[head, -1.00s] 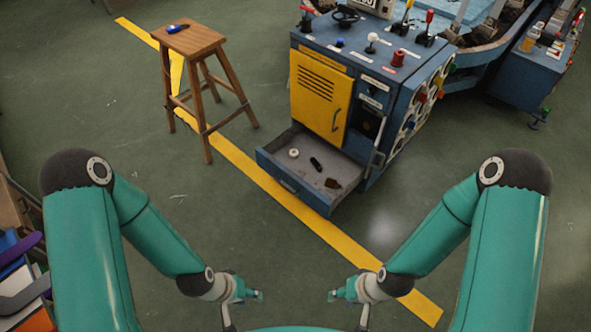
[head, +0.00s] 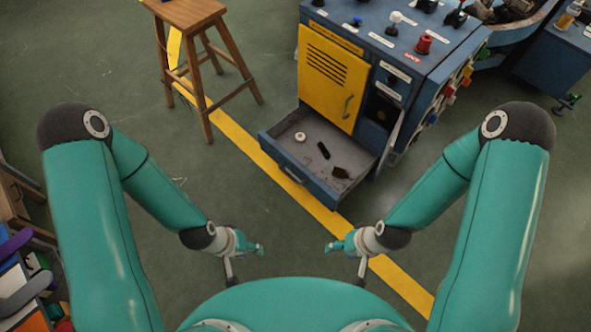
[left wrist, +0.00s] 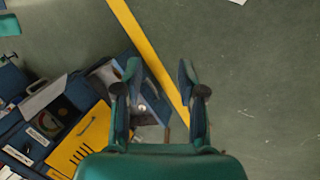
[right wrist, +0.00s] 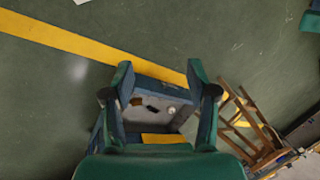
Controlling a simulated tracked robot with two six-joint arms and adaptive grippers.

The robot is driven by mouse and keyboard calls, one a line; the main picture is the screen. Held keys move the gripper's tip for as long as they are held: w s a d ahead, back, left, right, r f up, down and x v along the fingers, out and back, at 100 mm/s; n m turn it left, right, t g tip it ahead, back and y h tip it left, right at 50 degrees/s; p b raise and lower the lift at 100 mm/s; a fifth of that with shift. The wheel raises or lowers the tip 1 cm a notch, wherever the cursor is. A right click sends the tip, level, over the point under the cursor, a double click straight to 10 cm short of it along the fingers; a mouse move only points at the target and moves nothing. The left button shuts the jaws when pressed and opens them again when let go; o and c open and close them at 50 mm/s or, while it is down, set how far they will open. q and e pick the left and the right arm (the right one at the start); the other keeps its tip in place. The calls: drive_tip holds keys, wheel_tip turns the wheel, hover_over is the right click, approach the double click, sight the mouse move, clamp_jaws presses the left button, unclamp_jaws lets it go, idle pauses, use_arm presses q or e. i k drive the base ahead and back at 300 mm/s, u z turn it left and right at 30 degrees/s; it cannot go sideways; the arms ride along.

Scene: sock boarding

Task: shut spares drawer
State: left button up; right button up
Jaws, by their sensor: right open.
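The spares drawer (head: 318,187) is pulled out at the base of the blue machine cabinet (head: 398,62), below a yellow door (head: 326,78). Inside lie a white ring (head: 300,136), a black piece (head: 323,150) and a brown piece (head: 340,173). My left gripper (head: 262,249) is in front of the drawer and apart from it; its fingers stand apart with nothing between them in the left wrist view (left wrist: 158,85). My right gripper (head: 328,248) is also apart from the drawer. It is open and empty in the right wrist view (right wrist: 160,85).
A wooden stool (head: 196,60) stands left of the cabinet. A yellow floor line (head: 232,125) passes by the drawer's front corner. A bin of coloured items (head: 30,285) is at the lower left. The green floor before the drawer is clear.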

sight(304, 164)
drive_tip(key=k, duration=1.3)
drive_tip(key=z, duration=0.45)
drive_tip(key=i, duration=0.95)
drive_tip(key=z, duration=0.35)
drive_tip(key=i, duration=1.25)
drive_tip(key=u, duration=0.65)
